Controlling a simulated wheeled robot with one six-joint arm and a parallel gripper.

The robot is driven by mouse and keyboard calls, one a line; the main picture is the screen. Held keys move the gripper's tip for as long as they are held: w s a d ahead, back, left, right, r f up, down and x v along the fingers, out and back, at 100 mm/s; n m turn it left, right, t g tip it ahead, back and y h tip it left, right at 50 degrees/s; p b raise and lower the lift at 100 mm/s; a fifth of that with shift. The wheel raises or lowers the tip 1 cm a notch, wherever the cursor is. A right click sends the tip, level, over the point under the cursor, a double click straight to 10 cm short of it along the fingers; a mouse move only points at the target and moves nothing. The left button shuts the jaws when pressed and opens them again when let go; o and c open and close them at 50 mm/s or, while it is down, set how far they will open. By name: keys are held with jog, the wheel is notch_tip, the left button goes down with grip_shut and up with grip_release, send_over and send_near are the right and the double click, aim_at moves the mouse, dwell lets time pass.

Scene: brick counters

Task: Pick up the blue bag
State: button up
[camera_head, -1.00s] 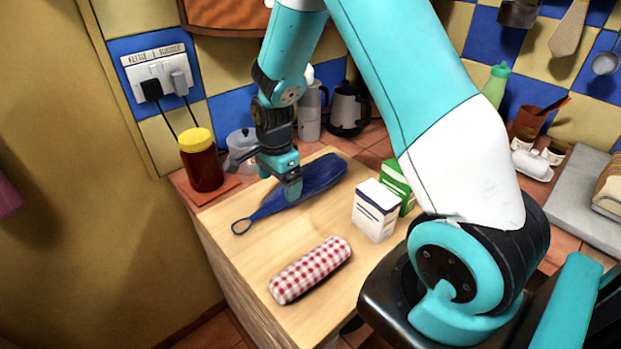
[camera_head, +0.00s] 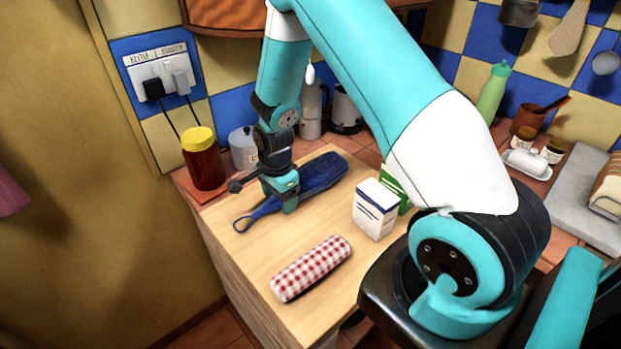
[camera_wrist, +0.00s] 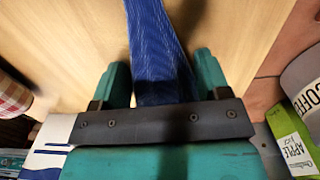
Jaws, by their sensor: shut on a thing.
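The blue bag (camera_head: 322,174) is long and narrow with a thin loop at its near left end, and it lies on the wooden counter top (camera_head: 250,254). My gripper (camera_head: 289,206) is down at the narrower part of the bag, toward the loop end. In the wrist view the bag (camera_wrist: 155,45) runs between the two teal fingers of my gripper (camera_wrist: 160,85), which are shut on it. The fingers hide part of the bag, and I cannot tell whether it is lifted off the wood.
A red-checked roll (camera_head: 311,268) lies nearer on the counter. A white box (camera_head: 375,210) and a green carton (camera_head: 395,187) stand to the right of the bag. A yellow-lidded jar (camera_head: 204,160) and a grey canister (camera_head: 243,148) stand behind left. Bare wood lies between bag and roll.

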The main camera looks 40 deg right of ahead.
notch_tip(320, 180, up, 10)
jog(key=shift+r+b, duration=0.1)
jog(key=shift+b, duration=0.6)
dwell(0.9)
